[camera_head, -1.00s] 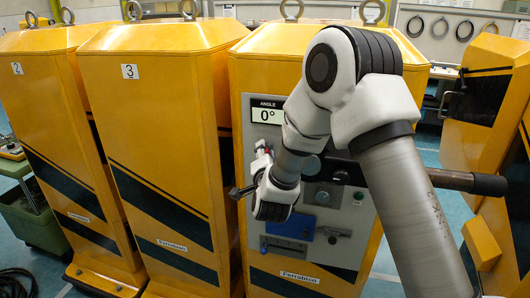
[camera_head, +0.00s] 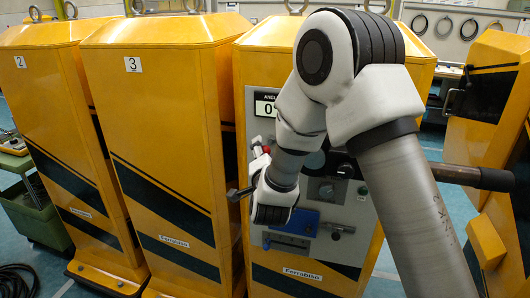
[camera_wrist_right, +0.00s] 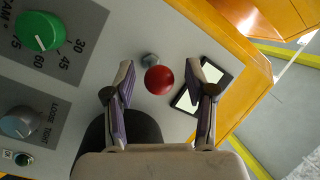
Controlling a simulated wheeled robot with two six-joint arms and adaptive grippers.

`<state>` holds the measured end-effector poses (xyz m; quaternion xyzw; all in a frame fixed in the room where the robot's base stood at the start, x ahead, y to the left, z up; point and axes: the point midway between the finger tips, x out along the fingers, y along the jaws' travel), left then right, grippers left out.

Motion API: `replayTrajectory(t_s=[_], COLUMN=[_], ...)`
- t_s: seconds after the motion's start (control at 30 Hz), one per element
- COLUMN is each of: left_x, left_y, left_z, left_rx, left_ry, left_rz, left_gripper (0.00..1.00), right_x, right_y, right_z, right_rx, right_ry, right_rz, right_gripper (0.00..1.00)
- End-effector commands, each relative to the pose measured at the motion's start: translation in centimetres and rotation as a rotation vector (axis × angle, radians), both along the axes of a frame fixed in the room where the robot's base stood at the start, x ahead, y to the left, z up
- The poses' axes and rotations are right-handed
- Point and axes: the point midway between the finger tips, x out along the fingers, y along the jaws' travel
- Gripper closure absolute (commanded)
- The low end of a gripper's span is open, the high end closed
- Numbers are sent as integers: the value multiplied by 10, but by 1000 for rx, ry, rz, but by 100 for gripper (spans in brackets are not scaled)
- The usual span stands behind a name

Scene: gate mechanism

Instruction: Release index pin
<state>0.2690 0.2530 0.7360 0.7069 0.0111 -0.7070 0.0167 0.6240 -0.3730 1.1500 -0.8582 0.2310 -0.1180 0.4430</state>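A red ball knob (camera_wrist_right: 158,79) stands out from the grey panel (camera_wrist_right: 90,75) in the right wrist view, beside a small grey metal knob (camera_wrist_right: 150,60). I take the red knob to be the index pin's handle, though no label shows. My right gripper (camera_wrist_right: 163,70) is open, with one finger on each side of the red knob and visible gaps between. In the head view, a red tip (camera_head: 266,149) shows at my right gripper (camera_head: 259,160), left of my wrist. My left gripper is in neither view.
The yellow cabinet (camera_head: 250,80) carries the panel, with a partly hidden angle display (camera_head: 265,105) and a blue block (camera_head: 295,220). A green dial (camera_wrist_right: 40,32) and grey knob (camera_wrist_right: 20,122) lie left in the wrist view.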

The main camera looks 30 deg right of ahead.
Motion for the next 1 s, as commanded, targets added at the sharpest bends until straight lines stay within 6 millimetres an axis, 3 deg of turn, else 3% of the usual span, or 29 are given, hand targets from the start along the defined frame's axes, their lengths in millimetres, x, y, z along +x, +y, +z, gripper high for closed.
replayTrajectory(t_s=[0.17,0.53,1.0], left_x=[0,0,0], left_y=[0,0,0], left_z=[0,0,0], left_rx=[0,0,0], left_ry=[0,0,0], left_rz=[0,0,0], left_gripper=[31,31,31], right_x=[-5,-60,-65], right_y=[4,37,39], right_z=[1,0,-1], right_rx=[-2,-5,-1], right_ry=[-1,2,3], right_rz=[0,3,1], right_gripper=[45,45,45])
